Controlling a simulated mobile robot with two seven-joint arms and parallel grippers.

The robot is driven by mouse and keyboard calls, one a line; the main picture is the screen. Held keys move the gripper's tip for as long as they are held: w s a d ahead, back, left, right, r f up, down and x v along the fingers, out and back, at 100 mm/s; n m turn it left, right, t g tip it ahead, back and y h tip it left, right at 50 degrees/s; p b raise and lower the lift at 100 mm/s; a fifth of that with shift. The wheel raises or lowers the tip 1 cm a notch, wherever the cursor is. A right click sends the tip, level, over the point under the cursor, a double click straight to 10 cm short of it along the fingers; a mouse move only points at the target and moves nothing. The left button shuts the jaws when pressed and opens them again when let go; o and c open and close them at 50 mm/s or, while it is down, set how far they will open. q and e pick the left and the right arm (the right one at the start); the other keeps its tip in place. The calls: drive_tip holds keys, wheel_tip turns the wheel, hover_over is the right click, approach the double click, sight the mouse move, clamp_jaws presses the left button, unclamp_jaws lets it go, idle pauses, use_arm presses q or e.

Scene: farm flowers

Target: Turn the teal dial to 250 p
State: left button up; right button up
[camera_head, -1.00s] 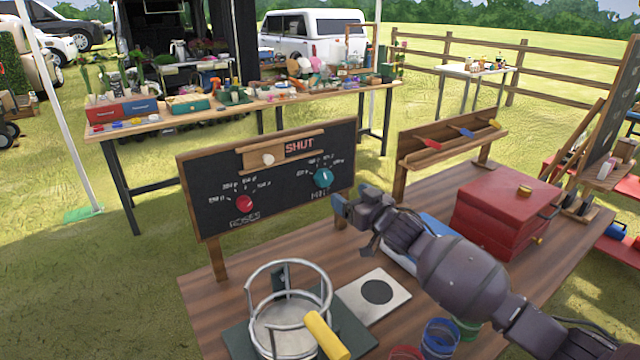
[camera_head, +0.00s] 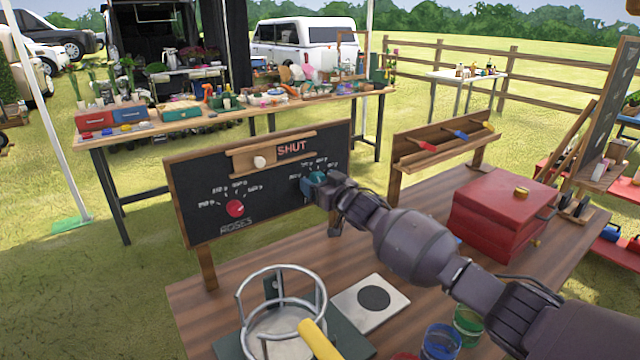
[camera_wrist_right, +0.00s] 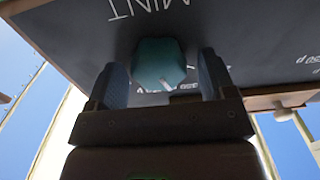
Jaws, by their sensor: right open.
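The teal dial (camera_head: 317,179) is on the right part of the upright blackboard (camera_head: 272,205), partly hidden by my gripper in the head view. In the right wrist view the teal dial (camera_wrist_right: 160,64) sits between the two fingers, with a pale pointer mark on its lower edge and "MINT" lettered on the board. My right gripper (camera_wrist_right: 158,82) is open, one finger on each side of the dial; I cannot tell whether they touch it. It also shows at the board in the head view (camera_head: 318,186). The scale numbers around the dial are mostly hidden. My left gripper is not in view.
A red dial (camera_head: 235,208) labelled ROSES is on the board's left part, below a wooden slider with a SHUT sign (camera_head: 291,147). A wire-ringed holder (camera_head: 282,305), a grey plate (camera_head: 371,300) and a red box (camera_head: 500,205) stand on the wooden table.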

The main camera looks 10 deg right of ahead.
drive_tip(key=shift+c, duration=0.3)
drive_tip(key=c, duration=0.8)
drive_tip(key=shift+r+n, duration=0.1)
drive_tip(key=shift+n, duration=0.2)
drive_tip(key=shift+a+n+p, duration=0.15)
drive_tip(key=shift+n+p, duration=0.75)
drive_tip(key=shift+n, duration=2.8)
drive_tip(key=o, duration=0.9)
drive_tip(key=shift+c, duration=0.2)
